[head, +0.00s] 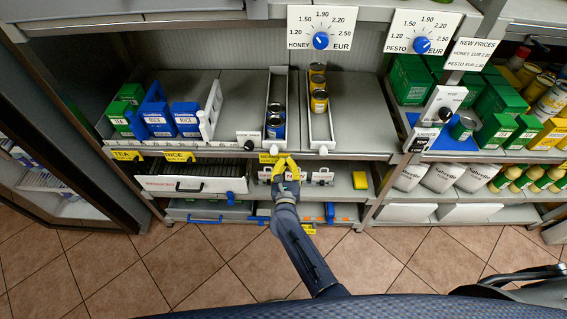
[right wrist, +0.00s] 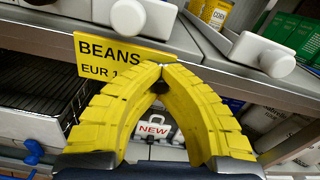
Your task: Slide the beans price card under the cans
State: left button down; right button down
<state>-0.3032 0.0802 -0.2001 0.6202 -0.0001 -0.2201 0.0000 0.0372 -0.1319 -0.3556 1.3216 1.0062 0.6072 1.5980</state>
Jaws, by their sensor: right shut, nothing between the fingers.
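The yellow beans price card (right wrist: 105,52) reads "BEANS EUR 1" in the right wrist view, its right end hidden behind a finger. It hangs on the shelf's front edge, below the tray (head: 266,100) that holds blue cans (head: 275,122). In the head view the card (head: 266,157) shows as a small yellow strip. My right gripper (right wrist: 163,70) has yellow ribbed fingers, tips together and empty. The tips overlap the card's right end; I cannot tell whether they touch it. My right gripper in the head view (head: 286,160) is just below the shelf edge. My left gripper is out of view.
A second tray (head: 330,125) holds yellow cans (head: 318,92). White knobs (right wrist: 262,58) stick out at the tray fronts, close above the gripper. A case labelled NEW (right wrist: 152,127) is on the lower shelf. Tea and rice boxes (head: 155,110) stand left; bare shelf (head: 365,110) lies right.

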jog(key=c, duration=1.3)
grip_release()
jog(key=s, duration=0.4)
jog(key=s+a, duration=0.1)
jog(key=s, duration=0.7)
jog(key=shift+a, duration=0.2)
